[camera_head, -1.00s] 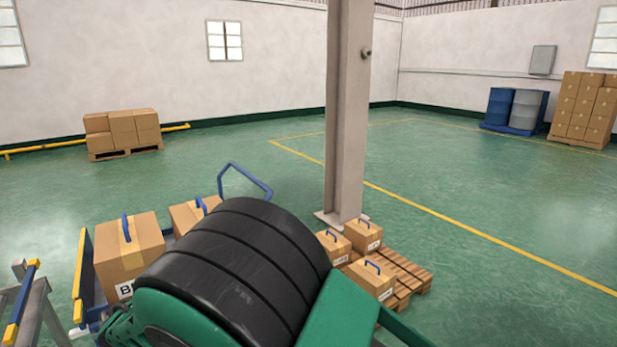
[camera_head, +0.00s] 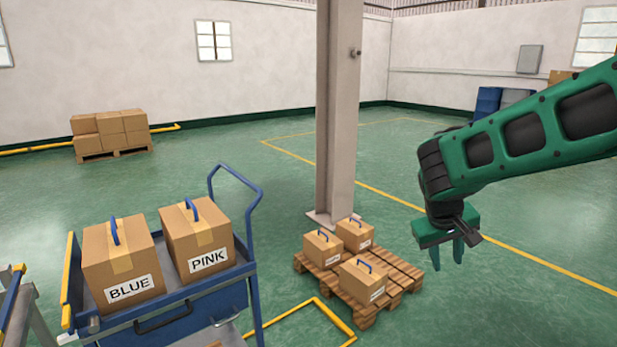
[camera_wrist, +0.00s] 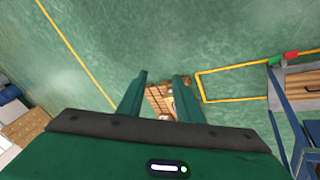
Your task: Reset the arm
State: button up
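My gripper (camera_head: 447,258) hangs from the green arm on the right of the head view, fingers pointing down over bare floor. It is to the right of the wooden pallet and apart from it. In the wrist view my gripper (camera_wrist: 160,80) shows its two green fingers spread apart with nothing held between them.
A blue cart (camera_head: 190,289) carries a BLUE box (camera_head: 120,262) and a PINK box (camera_head: 197,240). A pallet (camera_head: 398,273) with three handled boxes stands by a pillar (camera_head: 338,120). Stacked cartons (camera_head: 110,131) are at the back left. Open green floor lies between.

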jog(key=s+d+m+g+y, duration=0.15)
jog(key=s+d, duration=0.25)
jog(key=s, duration=0.4)
jog(key=s+d+m+g, duration=0.1)
jog(key=s+d+m, duration=0.2)
jog(key=s+d, duration=0.35)
jog(key=s+a+m+y, duration=0.2)
jog(key=s, duration=1.4)
jog(key=shift+s+f+m+g+y, duration=0.25)
jog(key=shift+f+m+g+y, duration=0.1)
jog(key=shift+g, duration=0.1)
jog(key=shift+w+f, duration=0.2)
jog(key=shift+w, duration=0.45)
